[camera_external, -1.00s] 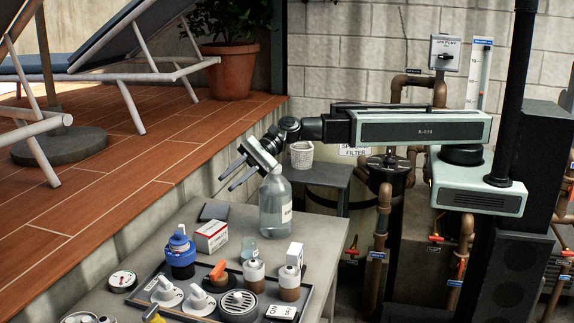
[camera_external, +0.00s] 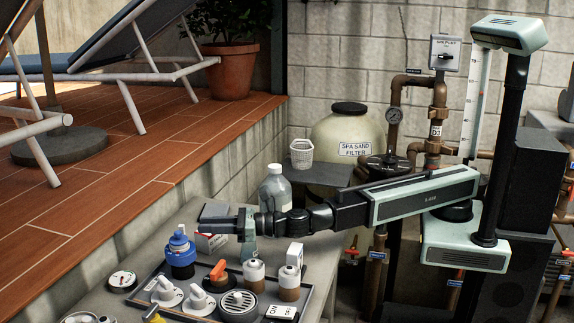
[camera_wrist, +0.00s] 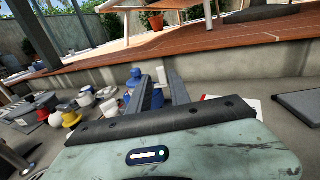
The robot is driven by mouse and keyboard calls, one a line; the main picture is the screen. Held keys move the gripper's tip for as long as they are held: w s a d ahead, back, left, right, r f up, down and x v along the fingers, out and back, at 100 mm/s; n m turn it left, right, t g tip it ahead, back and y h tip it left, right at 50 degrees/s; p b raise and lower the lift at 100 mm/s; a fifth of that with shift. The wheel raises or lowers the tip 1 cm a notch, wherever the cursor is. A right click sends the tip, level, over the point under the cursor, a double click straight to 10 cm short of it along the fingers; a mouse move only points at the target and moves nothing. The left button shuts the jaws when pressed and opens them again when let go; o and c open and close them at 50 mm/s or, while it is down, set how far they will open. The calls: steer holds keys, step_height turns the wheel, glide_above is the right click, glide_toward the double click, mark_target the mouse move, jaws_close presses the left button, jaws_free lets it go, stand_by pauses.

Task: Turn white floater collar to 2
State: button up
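I cannot tell for sure which white part is the floater collar, and no numbers are readable. In the wrist view, blue parts (camera_wrist: 135,77) show beyond my fingers, with a white piece (camera_wrist: 162,75) just beyond the gap. My gripper (camera_external: 203,219) is above the table, level and pointing left, up and to the right of the blue body. In the wrist view my gripper (camera_wrist: 160,82) has its fingers apart, with nothing held.
A dark tray (camera_external: 210,318) holds white knobs (camera_external: 166,292), an orange-handled valve (camera_external: 219,272), a round grille (camera_external: 239,304) and two white-topped bottles. A clear bottle (camera_external: 275,187) stands behind my wrist. A red-white box (camera_external: 208,242) is partly hidden below my gripper.

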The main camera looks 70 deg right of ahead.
steer(key=x, duration=0.5)
steer(key=shift+w+a, duration=0.1)
steer(key=shift+w, duration=0.2)
jaws_close()
steer(key=m+h, duration=0.1)
steer(key=s+m+h, duration=0.1)
steer(key=h, duration=0.1)
steer(key=m+t+h, duration=0.1)
steer(key=h, duration=0.1)
steer(key=shift+s+a, duration=0.2)
steer(key=shift+s, duration=0.1)
jaws_free()
